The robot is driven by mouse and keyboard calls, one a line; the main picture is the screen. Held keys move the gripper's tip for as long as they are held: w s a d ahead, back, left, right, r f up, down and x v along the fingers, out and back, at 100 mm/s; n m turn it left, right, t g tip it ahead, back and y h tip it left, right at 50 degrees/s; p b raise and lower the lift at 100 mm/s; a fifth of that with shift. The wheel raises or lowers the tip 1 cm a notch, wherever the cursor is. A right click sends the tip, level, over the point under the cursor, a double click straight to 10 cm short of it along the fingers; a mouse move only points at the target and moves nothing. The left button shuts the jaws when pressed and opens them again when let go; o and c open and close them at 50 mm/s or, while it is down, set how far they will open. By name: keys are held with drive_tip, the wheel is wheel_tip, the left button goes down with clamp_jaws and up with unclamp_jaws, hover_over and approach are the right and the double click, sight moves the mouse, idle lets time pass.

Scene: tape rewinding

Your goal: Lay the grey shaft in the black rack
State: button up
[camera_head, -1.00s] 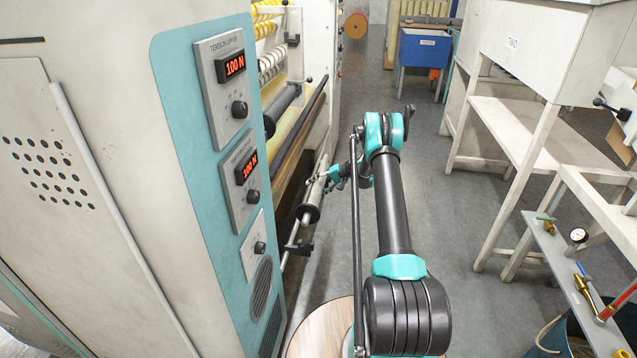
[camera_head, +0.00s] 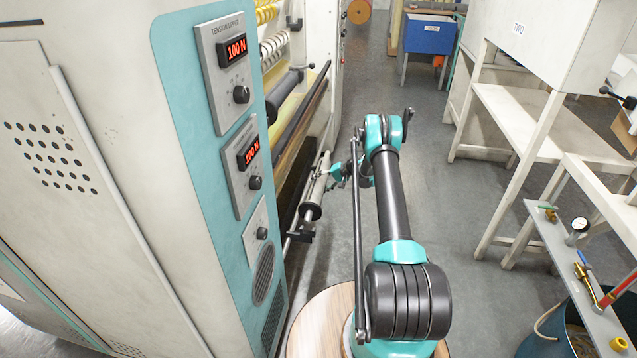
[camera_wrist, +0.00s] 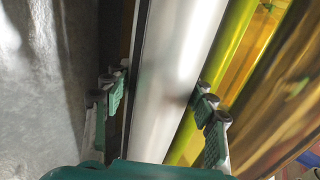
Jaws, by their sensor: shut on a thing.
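The grey shaft (camera_head: 314,190) runs along the side of the white and teal machine in the head view, with a black collar near its closer end. My gripper (camera_head: 333,173) is at the shaft's far part and is shut on it. In the wrist view the shaft (camera_wrist: 172,75) passes lengthwise between the green fingers of my gripper (camera_wrist: 160,97). A small black bracket (camera_head: 302,234) shows by the shaft's near end. I cannot tell whether it is part of the black rack, and I cannot pick out the rack surely.
The machine's panel (camera_head: 215,110) stands close on the left, with a dark roller (camera_head: 300,120) above the shaft. White shelves (camera_head: 530,120) and a grey bench (camera_head: 585,290) with tools stand right. Grey floor (camera_head: 430,215) is clear between them.

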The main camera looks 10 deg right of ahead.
drive_tip(key=shift+f, duration=1.65)
drive_tip(key=o, duration=1.8)
drive_tip(key=shift+c, duration=0.2)
drive_tip(key=v, duration=1.2)
drive_tip(key=shift+d+f, duration=0.1)
